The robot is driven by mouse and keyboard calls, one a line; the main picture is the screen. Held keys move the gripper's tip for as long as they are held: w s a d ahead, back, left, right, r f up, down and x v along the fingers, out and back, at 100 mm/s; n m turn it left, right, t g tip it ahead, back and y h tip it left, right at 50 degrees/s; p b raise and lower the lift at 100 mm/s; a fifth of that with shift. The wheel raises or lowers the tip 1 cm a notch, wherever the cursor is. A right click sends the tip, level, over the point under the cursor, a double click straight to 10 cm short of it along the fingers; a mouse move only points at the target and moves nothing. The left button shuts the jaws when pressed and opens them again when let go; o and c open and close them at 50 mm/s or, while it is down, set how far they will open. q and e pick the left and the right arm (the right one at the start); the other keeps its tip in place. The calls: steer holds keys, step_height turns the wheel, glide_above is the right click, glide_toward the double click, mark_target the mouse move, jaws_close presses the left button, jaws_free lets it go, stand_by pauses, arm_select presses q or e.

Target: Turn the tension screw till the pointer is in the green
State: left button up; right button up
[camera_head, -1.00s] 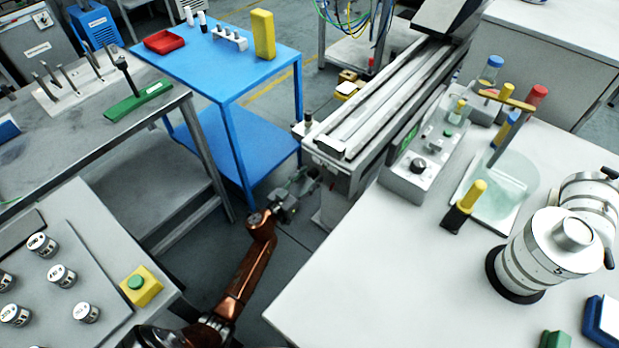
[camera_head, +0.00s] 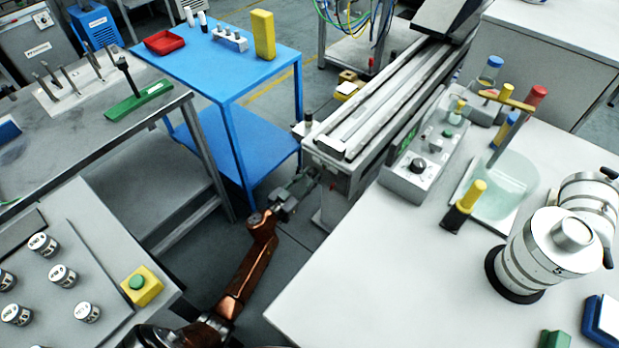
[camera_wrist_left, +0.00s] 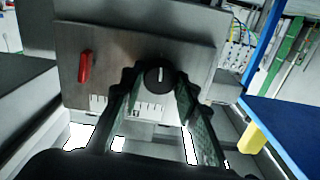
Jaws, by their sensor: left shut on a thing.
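My left gripper (camera_head: 306,181) reaches the near end of the long grey rail machine (camera_head: 338,165) in the head view. In the left wrist view, the gripper (camera_wrist_left: 157,98) has its two dark fingers shut on a round black knob (camera_wrist_left: 158,77) with a white line, one finger on each side. The knob sits on the machine's grey end plate (camera_wrist_left: 125,58). The white line stands nearly upright. White scale marks (camera_wrist_left: 148,109) show below the knob, partly behind the fingers. A red upright bar (camera_wrist_left: 85,68) is on the plate to the left. I cannot make out a pointer or green zone.
A blue table (camera_head: 220,75) stands left of the machine. A white bench (camera_head: 370,265) with a control box (camera_head: 407,182) is to its right. A grey bench (camera_head: 85,240) holds several labelled cans and a green button. Dark floor is free around my left arm.

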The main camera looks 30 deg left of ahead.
arm_select(q)
steer(key=o, duration=0.9)
steer(key=shift+o, duration=1.2)
arm_select(e)
steer(key=shift+w, duration=0.1)
arm_select(q)
steer(key=shift+n, duration=0.3)
